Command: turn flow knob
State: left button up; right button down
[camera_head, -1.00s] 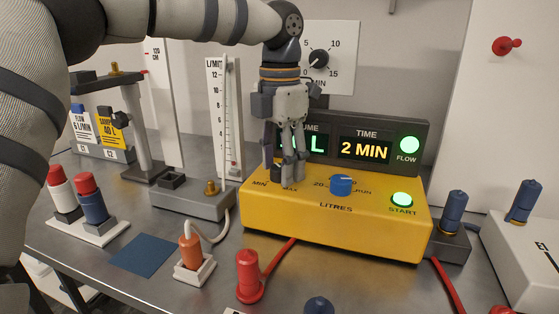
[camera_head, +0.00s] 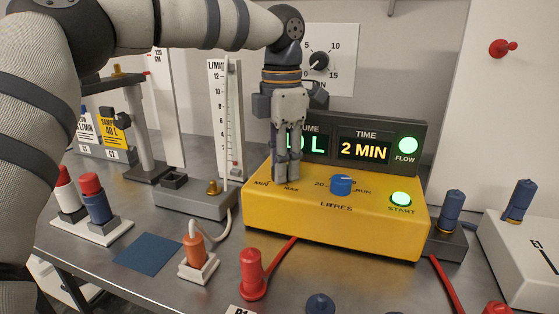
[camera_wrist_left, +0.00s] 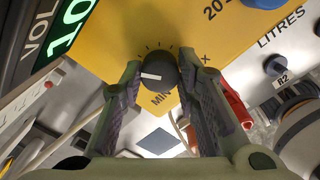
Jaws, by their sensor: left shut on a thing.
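The flow knob (camera_wrist_left: 163,68) is a black round knob with a white pointer mark, on top of the yellow box (camera_head: 330,222). In the left wrist view its pointer faces left, and a MIN mark and ticks show around it. My left gripper (camera_head: 285,180) comes down from above, with its fingers on both sides of the knob, shut on it. In the head view the fingers hide the knob between the MIN and MAX marks. My right gripper is not in view.
A blue knob (camera_head: 341,185) and a lit green START button (camera_head: 400,199) share the box top. Behind stands a display (camera_head: 364,149) reading 2 MIN. A flow tube (camera_head: 230,120) stands to the left. A red plug (camera_head: 252,273) is in front.

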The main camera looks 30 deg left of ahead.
pick_arm(q)
jog(key=shift+m, duration=1.5)
jog(key=o, duration=1.2)
notch_tip(320, 180, up, 12)
